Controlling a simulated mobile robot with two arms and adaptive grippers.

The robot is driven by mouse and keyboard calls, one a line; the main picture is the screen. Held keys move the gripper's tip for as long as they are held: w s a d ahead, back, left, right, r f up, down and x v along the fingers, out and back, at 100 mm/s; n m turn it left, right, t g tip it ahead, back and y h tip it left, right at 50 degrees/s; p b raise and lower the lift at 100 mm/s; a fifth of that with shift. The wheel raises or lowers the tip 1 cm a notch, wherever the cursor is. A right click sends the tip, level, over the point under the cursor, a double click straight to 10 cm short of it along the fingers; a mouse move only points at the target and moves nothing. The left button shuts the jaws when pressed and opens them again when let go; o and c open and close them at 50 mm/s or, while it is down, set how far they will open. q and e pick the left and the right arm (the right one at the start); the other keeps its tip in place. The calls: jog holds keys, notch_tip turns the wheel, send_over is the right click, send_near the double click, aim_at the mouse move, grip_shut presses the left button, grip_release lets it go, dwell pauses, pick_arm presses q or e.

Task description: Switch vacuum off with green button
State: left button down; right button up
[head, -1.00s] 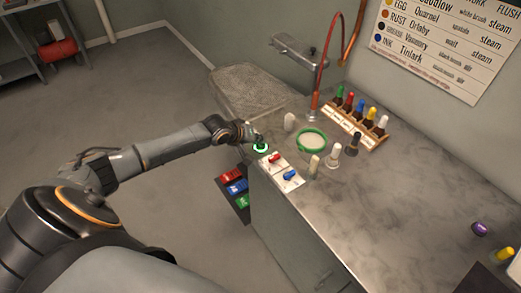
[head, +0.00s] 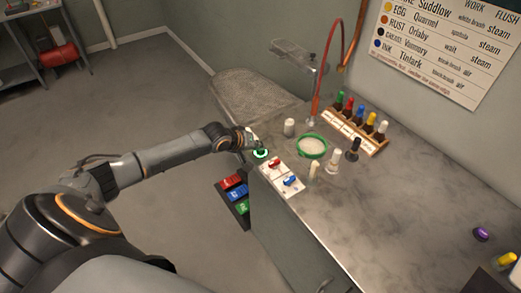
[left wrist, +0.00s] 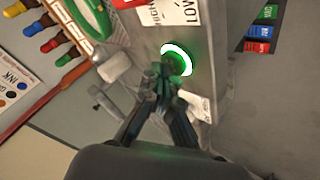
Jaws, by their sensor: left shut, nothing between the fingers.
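The green button (head: 261,153) has a bright white ring and sits at the counter's left corner, beside the white switch panel. In the left wrist view the green button (left wrist: 178,58) glows green, and my fingertips are right at it; I cannot tell whether they touch. My left gripper (head: 250,140) is shut and empty, close beside and partly behind the button in the head view. It fills the middle of the left wrist view (left wrist: 165,80). My right gripper is in neither view.
A white panel (head: 282,180) carries a red and a blue switch. A green-rimmed dish (head: 312,147), small bottles and a rack of coloured bottles (head: 356,130) stand on the counter. Red, blue and green labelled blocks (head: 236,192) are at the counter's left side. A red hose (head: 324,80) rises behind.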

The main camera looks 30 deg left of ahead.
aim_at(259, 152)
pick_arm(q)
jog(key=shift+f, duration=0.1)
dwell(0.4)
jog(key=shift+s+f, duration=0.1)
jog(key=shift+f, duration=0.25)
jog(key=shift+d+r+p, duration=0.1)
jog(key=shift+r+p, duration=0.1)
jog(key=shift+p, duration=0.4)
jog(key=shift+r, duration=0.1)
notch_tip(259, 152, up, 6)
jog(key=p, duration=0.6)
jog(key=shift+r+p, duration=0.1)
jog(key=shift+p, duration=0.25)
